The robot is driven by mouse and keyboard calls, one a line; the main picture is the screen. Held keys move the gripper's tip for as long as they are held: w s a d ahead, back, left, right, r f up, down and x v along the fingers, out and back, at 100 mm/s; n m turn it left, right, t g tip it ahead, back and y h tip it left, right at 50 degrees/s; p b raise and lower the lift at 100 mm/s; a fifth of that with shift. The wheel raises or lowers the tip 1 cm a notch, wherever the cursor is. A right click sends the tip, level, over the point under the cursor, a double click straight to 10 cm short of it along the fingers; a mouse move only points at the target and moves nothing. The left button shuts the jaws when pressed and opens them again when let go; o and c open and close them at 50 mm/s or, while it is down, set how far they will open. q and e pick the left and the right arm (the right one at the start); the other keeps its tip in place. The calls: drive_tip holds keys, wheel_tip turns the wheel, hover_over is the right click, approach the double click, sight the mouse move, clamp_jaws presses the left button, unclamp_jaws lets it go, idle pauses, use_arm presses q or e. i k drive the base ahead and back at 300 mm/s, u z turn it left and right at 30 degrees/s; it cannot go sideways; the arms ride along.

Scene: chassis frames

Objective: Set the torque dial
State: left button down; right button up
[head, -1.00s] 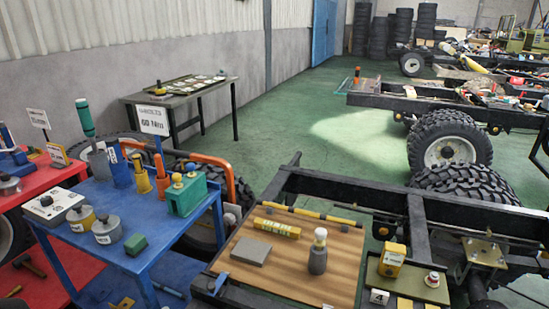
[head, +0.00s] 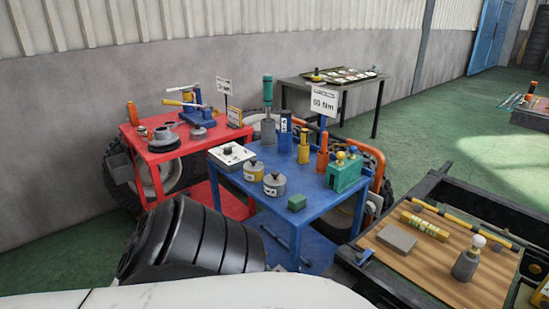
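The blue cart (head: 290,206) carries a white box (head: 232,155) with dark details on its top at the left. I cannot tell whether this is the torque dial; its markings are too small to read. Two round grey pieces stand in front of it, a yellow-topped one (head: 253,170) and another (head: 274,185). A white sign (head: 324,101) behind them reads 60 Nm. Neither of my grippers shows in the head view.
A red cart (head: 175,153) with a blue press-like tool (head: 197,105) stands left of the blue cart. A chassis frame with a wooden board (head: 415,265) is at right.

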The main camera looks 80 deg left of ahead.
sight(228, 150)
drive_tip(key=z, duration=1.25)
drive_tip(key=i, duration=0.65)
drive_tip(key=u, duration=4.35)
drive_tip(key=i, duration=0.5)
drive_tip(key=k, duration=1)
drive_tip(key=u, duration=1.2)
drive_tip(key=i, duration=2.25)
drive_tip(key=z, duration=0.55)
